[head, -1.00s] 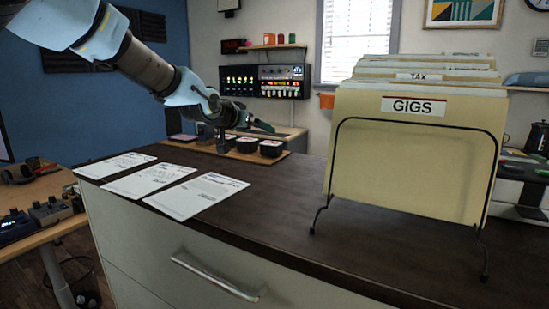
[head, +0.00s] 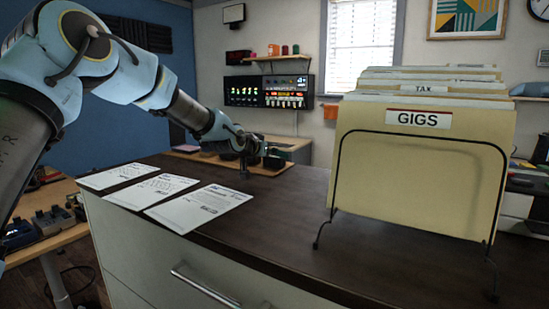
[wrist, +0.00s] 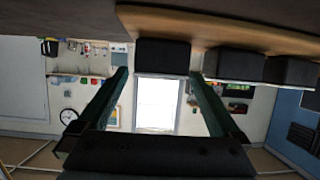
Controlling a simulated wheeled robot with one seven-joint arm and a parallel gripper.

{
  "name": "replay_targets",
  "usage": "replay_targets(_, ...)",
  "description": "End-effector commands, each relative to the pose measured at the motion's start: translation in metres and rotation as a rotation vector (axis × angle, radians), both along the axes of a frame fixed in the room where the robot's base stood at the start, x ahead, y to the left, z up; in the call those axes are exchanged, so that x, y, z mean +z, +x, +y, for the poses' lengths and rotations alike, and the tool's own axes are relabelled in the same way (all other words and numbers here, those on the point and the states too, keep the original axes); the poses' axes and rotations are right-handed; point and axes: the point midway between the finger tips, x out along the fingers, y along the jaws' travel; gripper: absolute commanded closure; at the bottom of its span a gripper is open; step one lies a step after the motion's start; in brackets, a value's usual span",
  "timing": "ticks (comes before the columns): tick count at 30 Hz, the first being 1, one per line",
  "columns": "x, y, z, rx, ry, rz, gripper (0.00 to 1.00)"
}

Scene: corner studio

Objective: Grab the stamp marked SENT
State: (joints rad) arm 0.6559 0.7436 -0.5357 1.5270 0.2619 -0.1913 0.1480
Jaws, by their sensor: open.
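In the wrist view my gripper (wrist: 158,74) is open, with its two green fingers spread apart. A black block-shaped stamp (wrist: 162,54) lies between and just beyond the fingertips. Two more black stamps (wrist: 234,65) (wrist: 292,70) stand in a row to its right. They sit on a wooden tray (wrist: 215,32), which appears upside down. No label shows in the wrist view, so I cannot tell which stamp reads SENT. In the head view my gripper (head: 272,160) is low at the tray (head: 208,158) and hides most of the stamps.
Several paper sheets (head: 200,207) lie on the dark cabinet top (head: 275,220) in front of the tray. A wire rack of folders marked GIGS (head: 420,170) stands at the right. The top between papers and rack is clear.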

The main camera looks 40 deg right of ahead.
Motion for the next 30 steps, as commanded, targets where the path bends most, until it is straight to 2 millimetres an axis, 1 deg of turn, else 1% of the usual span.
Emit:
replay_targets(3, -0.004, 0.004, -0.014, -0.002, 0.0, 0.001, 0.0)
replay_targets(6, -0.008, 0.007, -0.022, -0.001, 0.0, -0.001, 0.0)
replay_targets(9, -0.011, 0.008, -0.026, -0.001, 0.0, -0.001, 0.0)
replay_targets(15, -0.012, 0.009, -0.026, 0.0, 0.0, -0.001, 0.0)
replay_targets(17, -0.012, 0.009, -0.026, 0.0, 0.0, -0.001, 0.06)
replay_targets(30, -0.011, 0.008, -0.026, -0.001, 0.0, -0.001, 0.55)
